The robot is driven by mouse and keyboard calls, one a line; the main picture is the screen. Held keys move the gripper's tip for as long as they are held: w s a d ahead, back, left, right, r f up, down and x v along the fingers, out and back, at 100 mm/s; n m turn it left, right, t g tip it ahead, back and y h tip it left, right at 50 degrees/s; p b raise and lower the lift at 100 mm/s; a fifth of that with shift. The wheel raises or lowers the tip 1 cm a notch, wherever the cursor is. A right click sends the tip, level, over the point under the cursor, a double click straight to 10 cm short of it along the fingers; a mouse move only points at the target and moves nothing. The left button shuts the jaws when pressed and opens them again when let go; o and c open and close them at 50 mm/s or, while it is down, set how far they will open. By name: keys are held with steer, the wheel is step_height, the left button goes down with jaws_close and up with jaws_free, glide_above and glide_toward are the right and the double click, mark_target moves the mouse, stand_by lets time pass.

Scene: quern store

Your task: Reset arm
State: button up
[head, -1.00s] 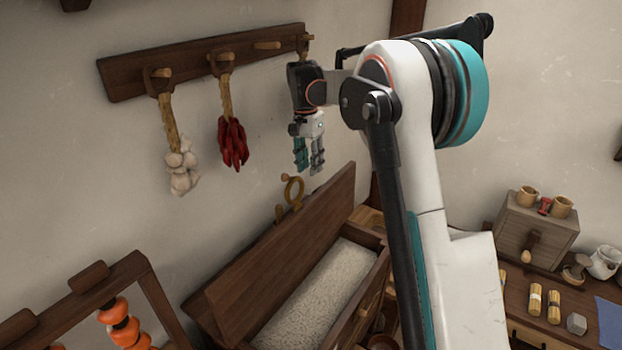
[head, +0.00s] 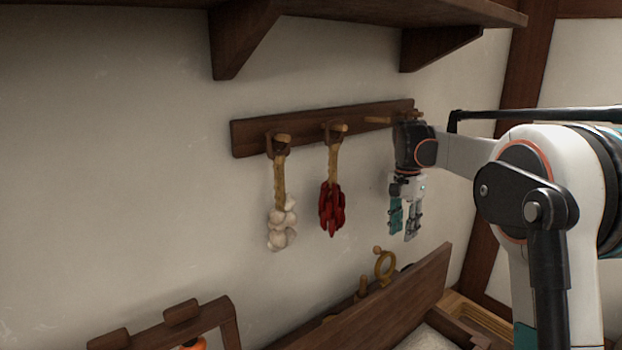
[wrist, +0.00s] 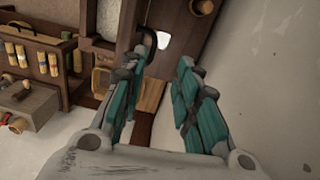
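My gripper (head: 404,219) hangs pointing down in front of the wall, just below the right end of the wooden peg rail (head: 252,138). In the wrist view my gripper (wrist: 158,82) has its two teal-padded fingers apart, with nothing between them. My white and black arm reaches in from the right of the head view. The gripper is to the right of the hanging red chilli string (head: 332,208) and does not touch it.
A garlic string (head: 282,222) hangs left of the chillies. A wooden shelf (head: 400,8) with brackets runs above. Below stands a chest with its lid (head: 400,305) raised, and a brass-coloured ring (head: 385,266) behind it. The wall at left is clear.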

steer(key=s+a+r+n+t, duration=0.2)
steer(key=s+r, duration=0.1)
steer(key=s, duration=0.4)
steer(key=s+a+r+n+t, duration=0.1)
steer(key=s+a+r+n, duration=0.15)
steer(key=s, duration=0.45)
steer(key=s+a+f+n+t, duration=0.1)
steer(key=s+a+n+t, duration=0.15)
steer(key=s, duration=1.05)
steer(key=s+a+f+n+t, duration=0.2)
steer(key=s+f+n, duration=0.3)
steer(key=s, duration=0.4)
step_height(320, 180, down, 14)
steer(key=m+b, duration=0.1)
steer(key=b, duration=1.2)
steer(key=shift+a+f, duration=0.2)
steer(key=shift+f, duration=0.05)
stand_by(1.3)
